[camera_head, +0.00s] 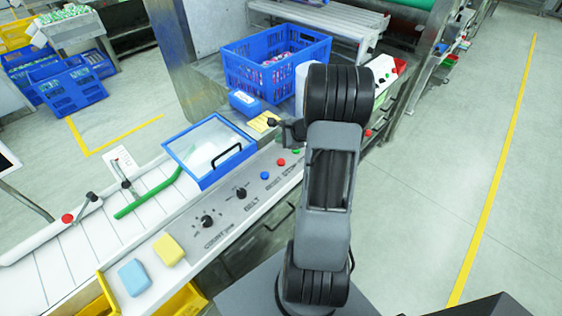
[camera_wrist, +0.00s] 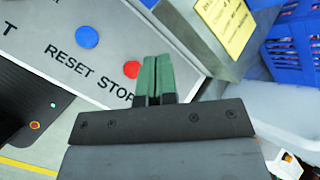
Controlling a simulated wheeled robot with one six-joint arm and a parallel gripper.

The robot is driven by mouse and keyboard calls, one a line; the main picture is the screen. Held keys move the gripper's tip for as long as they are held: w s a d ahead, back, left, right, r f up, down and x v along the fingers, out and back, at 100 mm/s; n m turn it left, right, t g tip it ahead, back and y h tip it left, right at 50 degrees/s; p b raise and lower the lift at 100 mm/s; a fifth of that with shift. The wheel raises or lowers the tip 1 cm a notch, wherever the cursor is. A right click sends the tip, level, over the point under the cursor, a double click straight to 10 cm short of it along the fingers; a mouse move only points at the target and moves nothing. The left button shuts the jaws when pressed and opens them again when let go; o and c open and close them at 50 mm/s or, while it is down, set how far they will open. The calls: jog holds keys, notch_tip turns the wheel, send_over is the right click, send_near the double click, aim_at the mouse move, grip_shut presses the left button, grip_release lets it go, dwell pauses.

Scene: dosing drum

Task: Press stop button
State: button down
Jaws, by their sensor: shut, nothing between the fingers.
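The red stop button (camera_wrist: 132,69) sits on the grey control panel (camera_wrist: 45,50), above the printed word STOP, in the wrist view. My gripper (camera_wrist: 155,60) is shut and empty, its green fingers side by side just right of the button. I cannot tell whether the fingertips touch the button or panel. In the head view the red button (camera_head: 281,162) is between a blue and a green button, left of my arm.
The blue reset button (camera_wrist: 86,37) is left of the red one. A yellow label (camera_wrist: 226,22) and a blue crate (camera_wrist: 292,45) are to the right. In the head view, a blue-framed lid (camera_head: 210,150) and black knobs (camera_head: 207,221) lie left of the buttons.

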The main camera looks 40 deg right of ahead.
jog(key=shift+f, duration=0.1)
jog(key=b, duration=0.5)
send_over(281, 162)
notch_tip(281, 162, down, 8)
jog(key=shift+a+r, duration=0.1)
jog(key=shift+r, duration=0.15)
jog(key=shift+f+b, duration=0.55)
jog(key=shift+b, duration=0.3)
jog(key=shift+s+f+b, duration=0.1)
jog(key=shift+f+b, duration=0.8)
jog(key=shift+b, duration=0.3)
dwell(1.6)
jog(key=shift+r, duration=0.1)
dwell(0.3)
jog(key=shift+r+p, duration=0.55)
jog(key=shift+r, duration=0.25)
jog(key=shift+r, duration=0.15)
jog(key=shift+r+p, duration=1.7)
jog(key=shift+r, duration=0.65)
